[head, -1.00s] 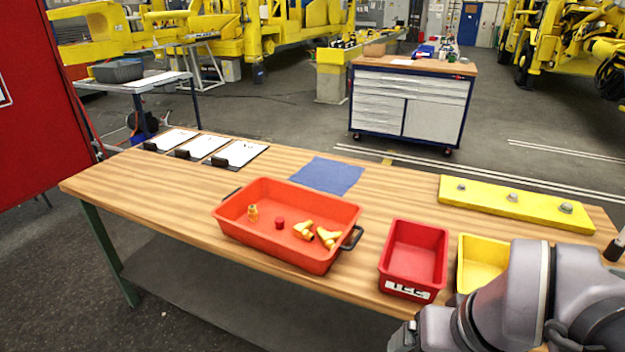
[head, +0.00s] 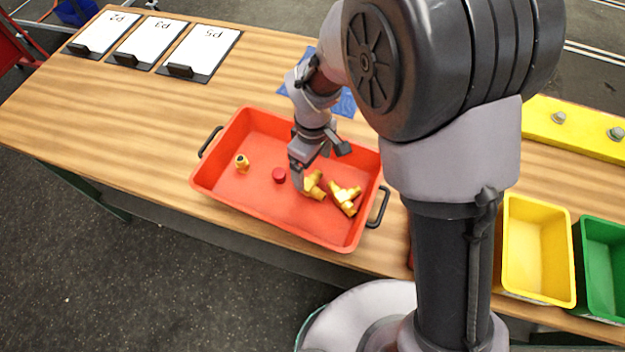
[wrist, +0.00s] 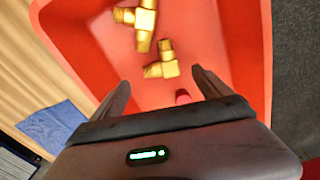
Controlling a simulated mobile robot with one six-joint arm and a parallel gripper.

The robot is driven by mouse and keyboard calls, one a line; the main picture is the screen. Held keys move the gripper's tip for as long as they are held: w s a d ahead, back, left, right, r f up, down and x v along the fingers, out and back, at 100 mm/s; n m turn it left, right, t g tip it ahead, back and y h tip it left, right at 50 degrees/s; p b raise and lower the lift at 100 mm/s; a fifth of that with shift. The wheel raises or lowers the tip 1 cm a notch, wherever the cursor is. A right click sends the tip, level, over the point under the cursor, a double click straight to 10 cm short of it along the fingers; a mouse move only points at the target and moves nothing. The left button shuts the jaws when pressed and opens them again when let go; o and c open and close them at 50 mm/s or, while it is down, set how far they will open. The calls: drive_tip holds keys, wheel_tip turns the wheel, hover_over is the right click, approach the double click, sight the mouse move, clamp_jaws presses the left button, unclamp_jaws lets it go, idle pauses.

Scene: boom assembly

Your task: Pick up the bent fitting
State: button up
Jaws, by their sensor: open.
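The bent fitting (head: 313,186) is a brass elbow lying in the orange-red tray (head: 215,186). In the wrist view the bent fitting (wrist: 162,68) lies just beyond my fingertips, roughly between their lines. My gripper (head: 318,167) is over the tray, above and beside the bent fitting, with its fingers apart and nothing between them. In the wrist view my gripper (wrist: 162,84) shows both open fingers. A brass tee-shaped fitting (head: 345,197) lies right of the bent one; it is also in the wrist view (wrist: 141,18).
A red cap (head: 279,175) and a small brass fitting (head: 242,164) lie left in the tray. The tray has black handles. A yellow bin (head: 537,250) and a green bin (head: 604,255) stand right. A blue cloth (head: 345,103) and clipboards (head: 200,50) lie behind.

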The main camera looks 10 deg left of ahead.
sight(314, 182)
drive_tip(key=f+b, duration=0.1)
drive_tip(key=f, duration=0.2)
drive_tip(key=f+b, duration=0.1)
drive_tip(key=f, duration=0.3)
drive_tip(key=shift+s+d, duration=0.15)
drive_tip(key=shift+d, duration=0.05)
drive_tip(key=shift+r, duration=0.1)
drive_tip(key=shift+c, duration=0.2)
